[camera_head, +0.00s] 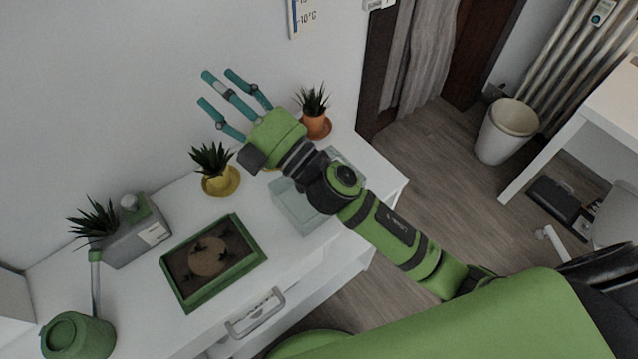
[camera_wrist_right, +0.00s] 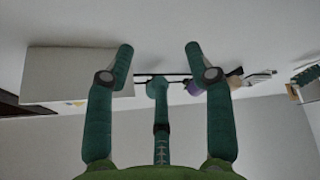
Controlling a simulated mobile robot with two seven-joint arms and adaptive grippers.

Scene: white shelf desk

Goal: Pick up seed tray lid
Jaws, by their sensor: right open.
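A pale, see-through box-shaped thing, which looks like the seed tray lid (camera_head: 292,213), lies on the right part of the white desk. My right arm crosses above it in the head view and hides part of it. The green seed tray (camera_head: 255,262), with dark soil and small dark shapes inside, sits to its left. My right gripper (camera_head: 218,88) is open and empty, its teal fingers spread, up near the wall and beyond the lid. It also shows open and empty in the right wrist view (camera_wrist_right: 160,62). My left gripper is not in view.
A yellow-potted plant (camera_head: 220,182) and an orange-potted plant (camera_head: 315,122) stand along the desk's back. A grey planter (camera_head: 143,240) and a green watering can (camera_head: 77,336) are at the left. A drawer handle (camera_head: 256,315) is at the front.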

